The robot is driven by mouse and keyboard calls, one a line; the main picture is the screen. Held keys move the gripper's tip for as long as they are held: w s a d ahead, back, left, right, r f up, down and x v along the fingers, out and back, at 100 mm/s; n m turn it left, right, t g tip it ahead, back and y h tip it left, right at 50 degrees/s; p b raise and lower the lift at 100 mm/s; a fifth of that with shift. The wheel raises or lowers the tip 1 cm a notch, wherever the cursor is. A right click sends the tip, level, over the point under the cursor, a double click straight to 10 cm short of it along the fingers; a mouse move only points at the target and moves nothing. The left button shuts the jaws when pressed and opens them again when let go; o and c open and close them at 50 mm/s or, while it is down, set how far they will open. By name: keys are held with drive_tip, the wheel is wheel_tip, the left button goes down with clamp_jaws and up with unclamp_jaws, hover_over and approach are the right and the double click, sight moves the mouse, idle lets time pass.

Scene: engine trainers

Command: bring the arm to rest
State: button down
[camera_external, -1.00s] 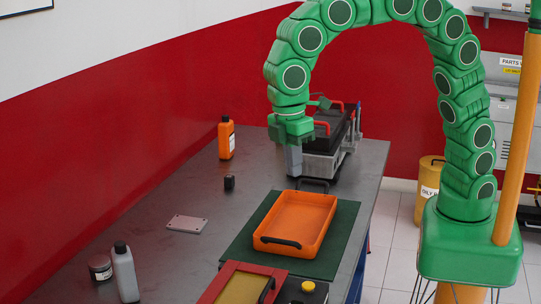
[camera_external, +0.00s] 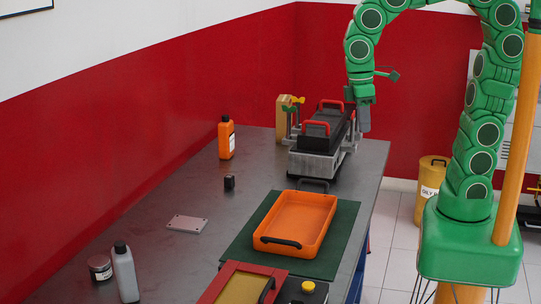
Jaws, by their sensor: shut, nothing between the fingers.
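My green segmented arm arches up from its base at the right. My gripper (camera_external: 364,117) hangs pointing down beside the right end of the engine trainer (camera_external: 318,163), near the bench's right edge. It is shut and empty. The engine trainer is a grey block with a black top and red handles, standing at the back of the bench. I cannot tell whether the gripper touches it.
On the bench (camera_external: 158,231) are an orange tray (camera_external: 323,207) on a green mat (camera_external: 345,225), an orange bottle (camera_external: 226,138), a grey bottle (camera_external: 125,272), a jar (camera_external: 100,268), a flat plate (camera_external: 187,224) and a small black block (camera_external: 229,183). A yellow bin (camera_external: 430,192) stands on the floor.

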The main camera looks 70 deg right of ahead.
drive_tip(key=s+d+f+m, duration=0.2)
drive_tip(key=s+d, duration=0.2)
drive_tip(key=s, duration=0.3)
drive_tip(key=s+d+f+m, duration=0.1)
drive_tip(key=s+d+m, duration=0.1)
drive_tip(key=s+d, duration=0.2)
drive_tip(key=s, duration=0.2)
drive_tip(key=shift+s+d+f, duration=0.25)
drive_tip(key=shift+s+f, duration=0.1)
drive_tip(key=shift+s, duration=0.05)
